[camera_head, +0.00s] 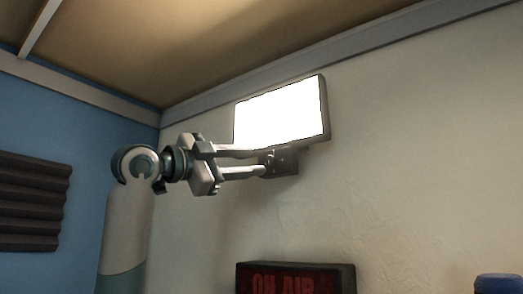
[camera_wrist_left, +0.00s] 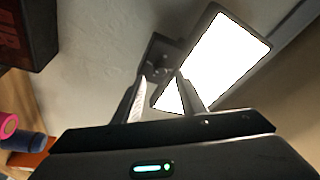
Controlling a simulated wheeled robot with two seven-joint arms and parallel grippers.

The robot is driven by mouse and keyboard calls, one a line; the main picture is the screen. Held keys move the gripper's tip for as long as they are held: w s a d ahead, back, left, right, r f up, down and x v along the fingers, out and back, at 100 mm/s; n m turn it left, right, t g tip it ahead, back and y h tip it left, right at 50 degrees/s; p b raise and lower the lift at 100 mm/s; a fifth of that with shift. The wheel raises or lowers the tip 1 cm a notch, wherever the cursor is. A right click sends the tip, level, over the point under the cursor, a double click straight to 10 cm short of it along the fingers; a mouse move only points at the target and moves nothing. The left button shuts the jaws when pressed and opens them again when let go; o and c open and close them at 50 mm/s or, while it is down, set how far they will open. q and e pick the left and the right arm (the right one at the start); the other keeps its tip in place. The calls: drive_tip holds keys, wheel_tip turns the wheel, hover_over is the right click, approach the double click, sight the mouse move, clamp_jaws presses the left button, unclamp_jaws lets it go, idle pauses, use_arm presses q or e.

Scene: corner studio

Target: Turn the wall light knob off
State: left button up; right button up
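The wall light (camera_head: 281,114) is a dark-framed panel glowing bright white, high on the pale wall. Its dark mounting box (camera_head: 284,163) sits just below the panel; it also shows beyond my fingers in the left wrist view (camera_wrist_left: 155,52). A small dark knob-like part (camera_wrist_left: 161,71) shows on the box, close to the fingertips. My left gripper (camera_head: 264,162) reaches from the left, with its two fingers apart and their tips at the box. It also shows in the wrist view (camera_wrist_left: 161,76). I cannot tell whether the fingers touch the knob. My right gripper is not in view.
A red-lettered ON AIR sign (camera_head: 295,278) is on the wall below the light. Dark ridged foam (camera_head: 33,202) hangs on the blue wall at left. A blue object (camera_head: 498,284) shows at lower right. The ceiling is close above the light.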

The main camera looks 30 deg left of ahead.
sight(268, 160)
use_arm(q)
drive_tip(key=p+x, duration=0.1)
drive_tip(key=x, duration=0.2)
drive_tip(key=shift+w+d+r+p, duration=0.15)
drive_tip(key=shift+w+r+p, duration=0.1)
drive_tip(key=shift+p, duration=0.05)
drive_tip(key=shift+w+d, duration=0.15)
drive_tip(key=shift+w, duration=0.3)
drive_tip(key=shift+c, duration=0.5)
clamp_jaws()
